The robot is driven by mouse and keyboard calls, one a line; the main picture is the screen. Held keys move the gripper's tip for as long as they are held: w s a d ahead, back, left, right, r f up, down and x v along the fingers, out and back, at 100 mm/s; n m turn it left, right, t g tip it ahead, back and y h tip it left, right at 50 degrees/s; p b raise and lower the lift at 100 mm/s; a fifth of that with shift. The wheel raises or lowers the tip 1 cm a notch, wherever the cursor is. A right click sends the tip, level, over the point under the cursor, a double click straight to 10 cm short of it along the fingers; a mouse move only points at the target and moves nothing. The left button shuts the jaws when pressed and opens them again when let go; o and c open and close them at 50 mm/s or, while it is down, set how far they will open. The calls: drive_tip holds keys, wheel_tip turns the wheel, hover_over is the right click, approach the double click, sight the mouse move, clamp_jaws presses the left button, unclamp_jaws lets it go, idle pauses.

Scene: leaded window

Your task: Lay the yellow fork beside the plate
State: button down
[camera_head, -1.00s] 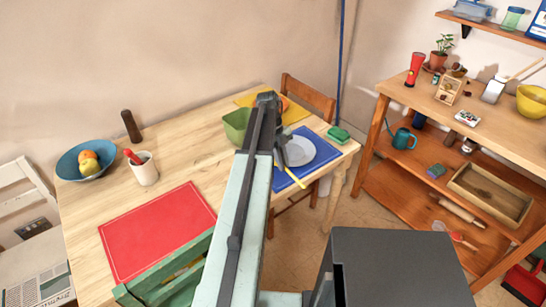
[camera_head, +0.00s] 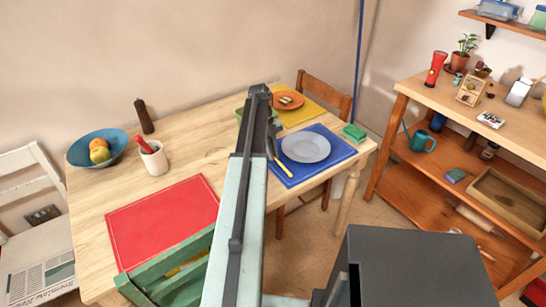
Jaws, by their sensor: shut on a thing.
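The yellow fork (camera_head: 284,168) shows as a thin strip over the left part of the blue mat (camera_head: 330,169), just left of the grey plate (camera_head: 305,148). The plate lies flat on the mat. My gripper (camera_head: 274,152) is at the fork's upper end and shut on it, partly hidden by my own arm. I cannot tell whether the fork touches the mat.
An orange plate (camera_head: 290,101) sits on a yellow mat (camera_head: 303,115) behind. A green sponge (camera_head: 354,132) lies at the table's right corner. A mostly hidden green bowl (camera_head: 240,114) is behind my arm.

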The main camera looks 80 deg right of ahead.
drive_tip(key=shift+f, duration=0.1)
drive_tip(key=c, duration=1.5)
unclamp_jaws()
drive_tip(key=p+v, duration=1.1)
drive_tip(key=v, duration=0.1)
drive_tip(key=shift+r, duration=0.25)
